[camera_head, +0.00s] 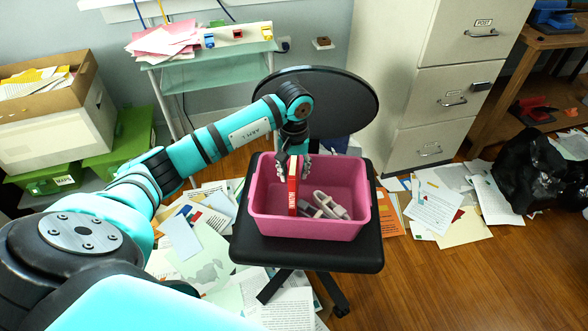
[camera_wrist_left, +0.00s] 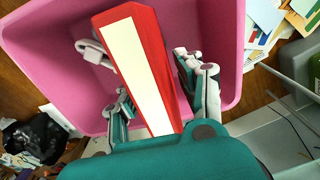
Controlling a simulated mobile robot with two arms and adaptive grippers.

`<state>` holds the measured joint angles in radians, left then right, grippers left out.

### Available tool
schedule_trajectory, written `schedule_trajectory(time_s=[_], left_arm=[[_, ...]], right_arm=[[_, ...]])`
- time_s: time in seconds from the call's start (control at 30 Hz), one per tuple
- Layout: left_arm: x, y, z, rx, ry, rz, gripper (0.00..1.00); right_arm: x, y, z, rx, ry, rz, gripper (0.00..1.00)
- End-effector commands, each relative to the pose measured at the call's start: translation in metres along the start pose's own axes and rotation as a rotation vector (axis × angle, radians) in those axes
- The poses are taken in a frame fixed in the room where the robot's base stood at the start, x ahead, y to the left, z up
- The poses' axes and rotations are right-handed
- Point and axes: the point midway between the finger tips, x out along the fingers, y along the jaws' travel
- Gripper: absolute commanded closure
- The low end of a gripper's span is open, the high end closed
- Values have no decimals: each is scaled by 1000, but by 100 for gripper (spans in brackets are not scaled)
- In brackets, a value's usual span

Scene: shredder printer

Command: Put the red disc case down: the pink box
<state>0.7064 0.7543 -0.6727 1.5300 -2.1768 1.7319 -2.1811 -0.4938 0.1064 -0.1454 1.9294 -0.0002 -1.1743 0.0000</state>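The red disc case (camera_head: 293,190) is upright inside the pink box (camera_head: 335,227), on its left side. Its red cover and pale long face (camera_wrist_left: 137,60) show in the left wrist view. My left gripper (camera_head: 293,168) reaches down into the box, with one finger on each side of the case. I cannot tell whether the case's lower edge touches the box floor. My right gripper is in neither view.
The box stands on a black swivel chair (camera_head: 250,250) with its backrest (camera_head: 345,95) behind. Grey-white items (camera_head: 328,205) lie in the box right of the case. A filing cabinet (camera_head: 440,70) stands behind right. Papers (camera_head: 435,205) litter the floor; a black bag (camera_head: 535,170) lies far right.

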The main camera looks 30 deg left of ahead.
Motion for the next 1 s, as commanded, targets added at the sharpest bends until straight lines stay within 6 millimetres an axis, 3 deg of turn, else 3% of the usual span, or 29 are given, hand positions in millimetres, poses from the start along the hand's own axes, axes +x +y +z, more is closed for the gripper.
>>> schedule_trajectory(time_s=[0.43, 0.8, 1.0], left_arm=[[-6, 0, 0, 0, 1, 1, 57], [-86, 0, -1, 0, 5, 1, 57], [-114, 0, -1, 0, 1, 1, 57]], right_arm=[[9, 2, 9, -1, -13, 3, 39], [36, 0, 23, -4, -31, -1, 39], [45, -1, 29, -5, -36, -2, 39]])
